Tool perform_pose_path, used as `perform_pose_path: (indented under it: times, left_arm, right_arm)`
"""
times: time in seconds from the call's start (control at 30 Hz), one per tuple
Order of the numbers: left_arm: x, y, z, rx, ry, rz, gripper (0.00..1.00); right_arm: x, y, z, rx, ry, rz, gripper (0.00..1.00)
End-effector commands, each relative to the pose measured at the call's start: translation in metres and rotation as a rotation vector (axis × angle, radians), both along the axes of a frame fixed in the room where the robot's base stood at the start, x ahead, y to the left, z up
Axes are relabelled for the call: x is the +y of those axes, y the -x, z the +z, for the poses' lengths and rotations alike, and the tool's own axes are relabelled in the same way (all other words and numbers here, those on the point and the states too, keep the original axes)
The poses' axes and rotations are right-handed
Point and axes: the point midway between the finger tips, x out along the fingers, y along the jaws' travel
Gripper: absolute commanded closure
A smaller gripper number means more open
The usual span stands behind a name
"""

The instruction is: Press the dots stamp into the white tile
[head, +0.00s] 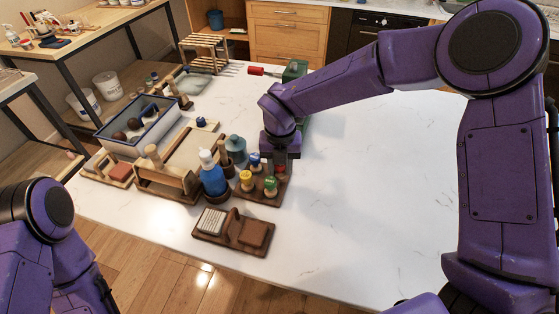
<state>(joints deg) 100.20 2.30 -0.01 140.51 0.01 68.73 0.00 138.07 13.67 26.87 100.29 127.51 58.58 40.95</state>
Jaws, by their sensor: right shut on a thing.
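The white tile (211,220) lies in the left part of a dark wooden tray near the front edge of the table. Several small stamps with coloured tops stand on a brown board (268,201) behind it: a blue one (254,159), a yellow one (246,177) and a green one (271,184). I cannot tell which is the dots stamp. My right gripper (281,163) points down at the back right of the board, behind the tile. It is shut on what seems to be a stamp, mostly hidden. My left gripper is out of view; only my left arm shows.
A brown block (254,233) shares the tile's tray. A blue bottle (212,178) and a teal jar (236,148) stand left of the stamps. A glass-sided box (139,145) and wooden frames crowd the left. The white table (370,190) is clear on the right.

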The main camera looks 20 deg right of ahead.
Motion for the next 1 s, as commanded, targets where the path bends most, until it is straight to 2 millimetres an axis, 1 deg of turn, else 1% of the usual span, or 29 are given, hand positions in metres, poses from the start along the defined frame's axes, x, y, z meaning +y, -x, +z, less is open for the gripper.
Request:
perform_pose_path:
  times: [0.03,0.1,0.53,0.83,0.87,0.9,0.93,0.97,1.0]
  left_arm:
    - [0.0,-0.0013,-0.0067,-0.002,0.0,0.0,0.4]
    - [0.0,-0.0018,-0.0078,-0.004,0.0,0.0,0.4]
    - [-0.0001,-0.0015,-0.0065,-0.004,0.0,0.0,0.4]
    - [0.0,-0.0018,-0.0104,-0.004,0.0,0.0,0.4]
    - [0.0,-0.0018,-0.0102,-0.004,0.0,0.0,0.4]
    - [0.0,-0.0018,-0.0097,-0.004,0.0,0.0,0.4]
    - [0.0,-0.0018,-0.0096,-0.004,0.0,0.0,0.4]
    - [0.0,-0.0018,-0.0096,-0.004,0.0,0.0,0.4]
    - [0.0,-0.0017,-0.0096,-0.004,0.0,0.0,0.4]
  right_arm:
    - [-0.0003,-0.0028,-0.0098,0.004,0.002,0.0,0.96]
    - [-0.0005,-0.0053,-0.0127,0.005,0.0,-0.002,0.96]
    - [-0.0012,-0.0074,-0.0131,0.007,0.0,-0.003,0.96]
    - [-0.0009,-0.0075,-0.0171,0.006,0.0,-0.002,0.96]
    - [-0.0009,-0.0075,-0.0169,0.006,0.0,-0.002,0.62]
    - [-0.0009,-0.0075,-0.0163,0.006,0.0,-0.002,0.49]
    - [-0.001,-0.0075,-0.0162,0.006,0.0,-0.003,0.39]
    - [-0.001,-0.0074,-0.0162,0.006,0.0,-0.003,0.36]
    - [-0.001,-0.0074,-0.0161,0.006,0.0,-0.003,0.36]
